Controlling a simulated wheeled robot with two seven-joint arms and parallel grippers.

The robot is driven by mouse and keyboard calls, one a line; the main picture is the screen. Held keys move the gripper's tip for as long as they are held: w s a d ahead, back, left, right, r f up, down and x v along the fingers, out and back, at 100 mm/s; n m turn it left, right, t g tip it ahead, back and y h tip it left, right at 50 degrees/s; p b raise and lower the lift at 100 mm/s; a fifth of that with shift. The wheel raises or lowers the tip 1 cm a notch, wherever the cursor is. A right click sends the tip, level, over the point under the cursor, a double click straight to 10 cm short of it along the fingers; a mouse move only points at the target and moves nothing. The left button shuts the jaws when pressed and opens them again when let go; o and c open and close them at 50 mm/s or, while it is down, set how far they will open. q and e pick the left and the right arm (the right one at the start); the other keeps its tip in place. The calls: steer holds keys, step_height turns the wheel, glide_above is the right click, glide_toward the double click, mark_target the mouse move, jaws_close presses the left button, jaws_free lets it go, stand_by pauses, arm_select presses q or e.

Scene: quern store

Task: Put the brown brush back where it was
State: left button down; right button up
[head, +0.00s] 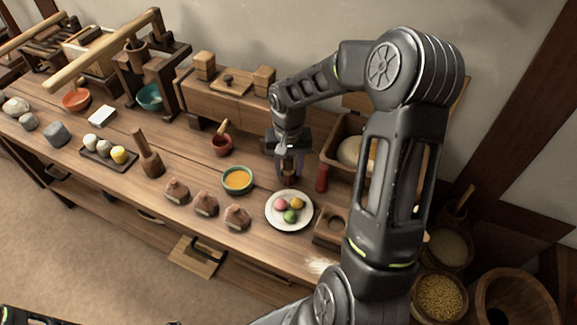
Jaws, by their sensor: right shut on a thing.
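My right gripper (289,172) points down over the table, behind the white plate. It is shut on a small brown thing, which I take to be the brown brush (288,180); the fingers hide much of it. I cannot tell whether its lower end touches the table. My left gripper does not show.
A white plate (273,222) with several coloured balls stands in front of the gripper. A green-rimmed bowl of orange stuff (237,180) and a red cup with a stick (222,145) are to its left. A red cylinder (322,178) and a wooden box (331,150) are close on the right.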

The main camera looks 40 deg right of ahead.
steer(key=shift+f, duration=0.2)
steer(key=o, duration=1.2)
steer(key=shift+r, duration=0.15)
step_height(320, 180, up, 12)
steer(key=shift+r, duration=0.1)
